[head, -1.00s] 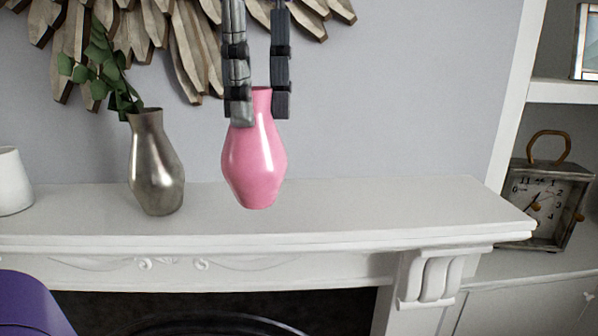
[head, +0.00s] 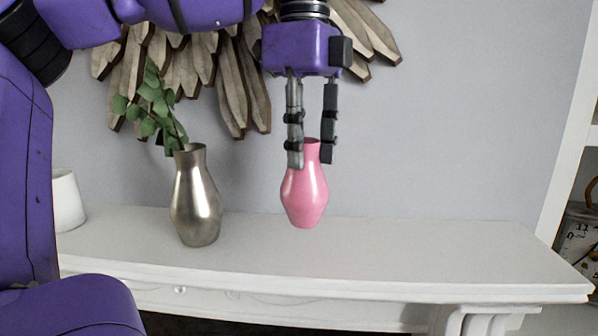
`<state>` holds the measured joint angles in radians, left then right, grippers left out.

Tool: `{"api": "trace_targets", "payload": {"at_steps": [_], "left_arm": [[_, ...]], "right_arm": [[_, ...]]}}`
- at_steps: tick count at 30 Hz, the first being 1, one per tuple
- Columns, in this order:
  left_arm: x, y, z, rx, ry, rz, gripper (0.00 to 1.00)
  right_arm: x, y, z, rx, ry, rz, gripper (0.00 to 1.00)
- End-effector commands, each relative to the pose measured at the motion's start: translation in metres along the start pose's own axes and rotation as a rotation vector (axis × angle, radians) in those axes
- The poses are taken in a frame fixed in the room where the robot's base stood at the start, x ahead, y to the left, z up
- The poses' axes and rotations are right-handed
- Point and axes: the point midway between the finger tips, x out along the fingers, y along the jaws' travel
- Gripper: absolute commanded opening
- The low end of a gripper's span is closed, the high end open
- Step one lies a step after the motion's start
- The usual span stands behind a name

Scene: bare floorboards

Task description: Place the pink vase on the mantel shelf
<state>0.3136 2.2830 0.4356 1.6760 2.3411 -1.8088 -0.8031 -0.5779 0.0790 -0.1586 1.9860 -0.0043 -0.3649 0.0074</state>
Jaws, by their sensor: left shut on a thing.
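The pink vase (head: 304,198) is upright in the head view, over the white mantel shelf (head: 400,255). My left gripper (head: 311,160) points down from above and is shut on the vase's neck, one finger on each side. The vase's base shows against the back part of the shelf top; I cannot tell whether it touches the shelf or hangs just above it. My right gripper is not in view.
A silver vase (head: 196,205) with green leaves (head: 155,108) stands on the shelf left of the pink vase. A white pot (head: 67,200) is farther left. A wooden wall decoration (head: 235,90) hangs behind. The shelf's right part is clear. A clock (head: 581,235) sits at the far right.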

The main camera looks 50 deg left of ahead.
Motion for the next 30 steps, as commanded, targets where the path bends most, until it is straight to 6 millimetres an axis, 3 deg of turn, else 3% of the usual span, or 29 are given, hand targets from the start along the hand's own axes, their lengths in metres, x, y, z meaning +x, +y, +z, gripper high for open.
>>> {"api": "trace_targets", "payload": {"at_steps": [8, 15, 26, 27, 30], "left_arm": [[0.016, -0.009, 0.010, 0.000, 0.000, 0.000, 0.00], [0.046, -0.010, 0.011, 0.001, 0.000, -0.003, 0.00], [0.051, -0.011, 0.011, 0.000, 0.000, -0.002, 0.00], [0.051, -0.011, 0.011, 0.000, 0.000, -0.002, 0.28], [0.051, -0.011, 0.011, 0.000, -0.001, -0.002, 0.42]], "right_arm": [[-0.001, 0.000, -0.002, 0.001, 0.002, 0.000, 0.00], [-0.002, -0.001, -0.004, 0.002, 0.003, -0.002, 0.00], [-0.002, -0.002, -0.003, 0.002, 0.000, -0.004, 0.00], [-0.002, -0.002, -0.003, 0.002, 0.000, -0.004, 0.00], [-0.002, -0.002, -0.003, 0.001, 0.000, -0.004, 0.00]]}}
